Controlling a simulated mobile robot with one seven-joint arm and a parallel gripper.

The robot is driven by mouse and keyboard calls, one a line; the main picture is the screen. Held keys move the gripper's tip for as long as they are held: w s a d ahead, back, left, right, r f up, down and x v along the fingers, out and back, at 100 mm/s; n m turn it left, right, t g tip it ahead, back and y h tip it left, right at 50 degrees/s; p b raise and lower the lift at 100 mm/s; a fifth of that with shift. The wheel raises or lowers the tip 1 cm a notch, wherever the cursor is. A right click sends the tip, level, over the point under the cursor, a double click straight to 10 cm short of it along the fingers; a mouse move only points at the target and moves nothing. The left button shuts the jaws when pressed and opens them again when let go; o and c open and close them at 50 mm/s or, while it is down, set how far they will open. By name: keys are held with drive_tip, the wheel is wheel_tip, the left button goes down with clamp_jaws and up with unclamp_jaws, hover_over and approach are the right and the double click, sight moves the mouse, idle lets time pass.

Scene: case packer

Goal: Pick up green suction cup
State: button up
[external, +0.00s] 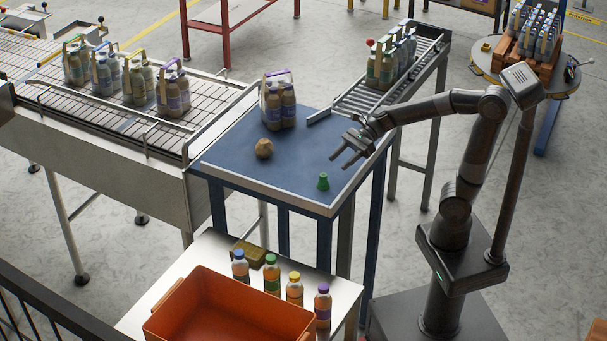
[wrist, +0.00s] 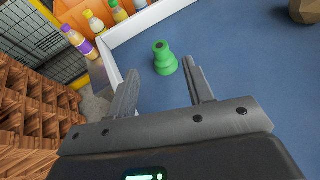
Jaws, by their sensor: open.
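The green suction cup (external: 323,182) stands on the blue table (external: 225,155) near its front right edge. In the wrist view the green suction cup (wrist: 165,58) is upright on the blue surface, just beyond and between the two fingertips. My gripper (external: 345,155) is open and empty above the table, a little above and to the right of the cup in the external view. In the wrist view my gripper (wrist: 163,80) shows both fingers spread, with nothing between them. The cup is not touched by either finger as far as I can see.
A tan faceted object (external: 264,148) and a bottle pack (external: 279,100) stand on the table. A raised light edge (wrist: 150,22) borders the table near the cup. An orange crate (external: 215,310) and several bottles (external: 295,288) sit on a lower white table in front.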

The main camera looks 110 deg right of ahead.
sight(319, 188)
drive_tip(key=x, duration=1.1)
drive_tip(key=shift+s+d+f, duration=0.1)
drive_tip(key=shift+f, duration=0.1)
clamp_jaws()
